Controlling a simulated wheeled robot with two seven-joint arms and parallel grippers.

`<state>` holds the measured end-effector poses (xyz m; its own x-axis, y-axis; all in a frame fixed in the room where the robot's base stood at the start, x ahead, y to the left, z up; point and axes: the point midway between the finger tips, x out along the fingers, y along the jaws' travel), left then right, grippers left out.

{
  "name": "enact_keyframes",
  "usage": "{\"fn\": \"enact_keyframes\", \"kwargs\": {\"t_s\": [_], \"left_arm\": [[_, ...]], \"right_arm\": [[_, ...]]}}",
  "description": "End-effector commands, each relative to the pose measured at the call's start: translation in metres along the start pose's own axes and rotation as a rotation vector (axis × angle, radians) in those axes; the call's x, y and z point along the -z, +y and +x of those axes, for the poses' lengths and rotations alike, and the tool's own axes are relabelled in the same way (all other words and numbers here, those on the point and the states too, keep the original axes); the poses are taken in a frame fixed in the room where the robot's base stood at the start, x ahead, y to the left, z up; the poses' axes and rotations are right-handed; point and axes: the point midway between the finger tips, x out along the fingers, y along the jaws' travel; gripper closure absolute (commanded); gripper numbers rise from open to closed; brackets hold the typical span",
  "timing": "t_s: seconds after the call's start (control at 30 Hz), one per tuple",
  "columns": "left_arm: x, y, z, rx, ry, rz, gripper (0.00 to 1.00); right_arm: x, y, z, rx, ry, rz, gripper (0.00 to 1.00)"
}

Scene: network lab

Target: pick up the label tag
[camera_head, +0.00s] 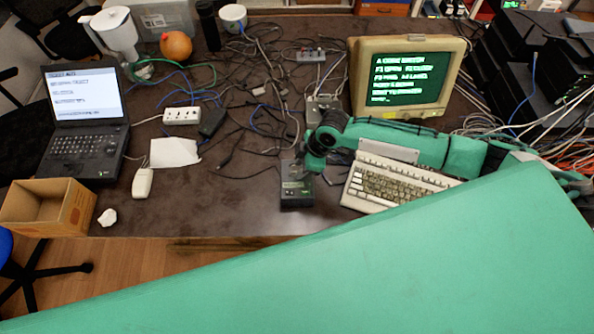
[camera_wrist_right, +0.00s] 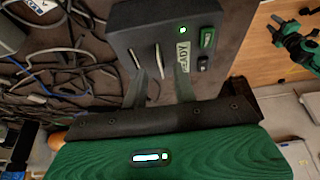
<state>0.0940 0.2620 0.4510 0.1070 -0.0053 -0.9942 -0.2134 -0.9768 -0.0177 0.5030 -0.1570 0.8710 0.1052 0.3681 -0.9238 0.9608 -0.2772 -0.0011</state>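A dark box (camera_head: 297,192) with a green light and a green switch stands near the table's front edge. In the right wrist view the box (camera_wrist_right: 150,30) carries a pale sticker with lettering. A thin pale strip (camera_wrist_right: 160,61) stands at its face, perhaps the label tag seen edge-on; I cannot be sure. My right gripper (camera_wrist_right: 162,84) is open, its two fingers apart on either side of the strip, close to the box. In the head view the right gripper (camera_head: 292,170) is over the box. My left gripper (camera_wrist_right: 277,30) shows at the right wrist view's edge, fingers seemingly apart.
A beige keyboard (camera_head: 392,184) and monitor (camera_head: 405,78) stand right of the box. A laptop (camera_head: 85,120), a power strip (camera_head: 181,116), a mouse (camera_head: 142,183) and an open carton (camera_head: 48,207) are at left. Tangled cables cover the table's middle. The front left is fairly clear.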

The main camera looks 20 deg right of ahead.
Motion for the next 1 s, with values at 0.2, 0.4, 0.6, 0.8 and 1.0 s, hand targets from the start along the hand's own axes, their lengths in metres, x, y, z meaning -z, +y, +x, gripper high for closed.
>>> {"fn": "enact_keyframes", "kwargs": {"t_s": [0.2,0.4,0.6,0.8,1.0], "left_arm": [[-0.015,0.003,-0.006,-0.003,-0.02,0.0,0.64],[-0.016,0.003,-0.005,-0.003,-0.023,0.0,0.64],[-0.013,0.002,-0.005,-0.002,-0.019,0.0,0.64],[-0.011,0.002,-0.005,-0.002,-0.016,-0.001,0.64],[-0.011,0.002,-0.005,-0.002,-0.016,-0.001,0.64]], "right_arm": [[-0.001,-0.001,0.016,0.0,-0.002,-0.001,0.72],[-0.001,-0.001,0.017,0.0,-0.001,-0.001,0.72],[-0.001,-0.001,0.017,0.0,-0.001,-0.001,1.0],[-0.001,-0.001,0.017,0.0,-0.001,-0.001,1.0],[0.0,-0.001,0.016,0.0,-0.001,-0.001,1.0]]}}
